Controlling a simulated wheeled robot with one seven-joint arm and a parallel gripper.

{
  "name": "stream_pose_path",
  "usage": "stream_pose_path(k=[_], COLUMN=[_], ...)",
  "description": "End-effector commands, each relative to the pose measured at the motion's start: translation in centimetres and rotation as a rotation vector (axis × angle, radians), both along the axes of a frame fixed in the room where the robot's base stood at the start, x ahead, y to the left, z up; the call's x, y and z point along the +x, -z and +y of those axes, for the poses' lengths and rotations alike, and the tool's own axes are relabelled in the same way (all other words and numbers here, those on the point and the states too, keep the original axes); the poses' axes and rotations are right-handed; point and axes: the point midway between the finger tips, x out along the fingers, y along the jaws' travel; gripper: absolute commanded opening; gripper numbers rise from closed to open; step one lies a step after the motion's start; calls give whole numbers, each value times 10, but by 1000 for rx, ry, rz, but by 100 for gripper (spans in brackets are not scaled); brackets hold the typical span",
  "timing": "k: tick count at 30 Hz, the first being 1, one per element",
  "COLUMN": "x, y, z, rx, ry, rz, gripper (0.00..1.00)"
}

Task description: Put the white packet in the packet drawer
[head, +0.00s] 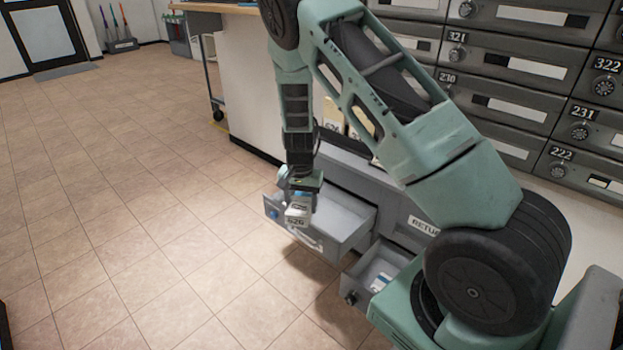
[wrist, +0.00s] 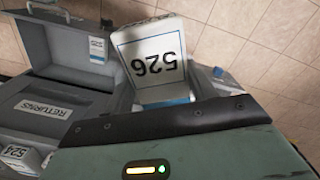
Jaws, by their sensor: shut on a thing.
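The white packet (head: 297,213) is held in my gripper (head: 299,190) in the head view. It appears over the front of an open, pale grey drawer (head: 345,222), apparently above its rim. The wrist view shows the packet (wrist: 152,40) large, with a blue border and 526 upside down on it. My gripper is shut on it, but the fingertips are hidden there. A second open drawer (head: 352,292), lower and nearer, holds a white and blue item (head: 381,282). I cannot tell from labels which drawer is the packet drawer.
Numbered metal mailboxes (head: 510,70) line the wall at right. A white counter (head: 262,90) stands behind. The tiled floor (head: 130,200) at left is clear.

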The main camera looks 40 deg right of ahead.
Motion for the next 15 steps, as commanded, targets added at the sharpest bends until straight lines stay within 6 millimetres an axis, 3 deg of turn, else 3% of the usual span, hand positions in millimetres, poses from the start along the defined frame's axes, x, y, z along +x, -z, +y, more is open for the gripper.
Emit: stream_pose_path(k=[1,6,15], x=[5,18,23], y=[-6,5,23], z=[-18,-54,-73], rx=[-9,-20,-23], ry=[120,406,499], rz=[3,-13,-23], gripper=[30,30,30])
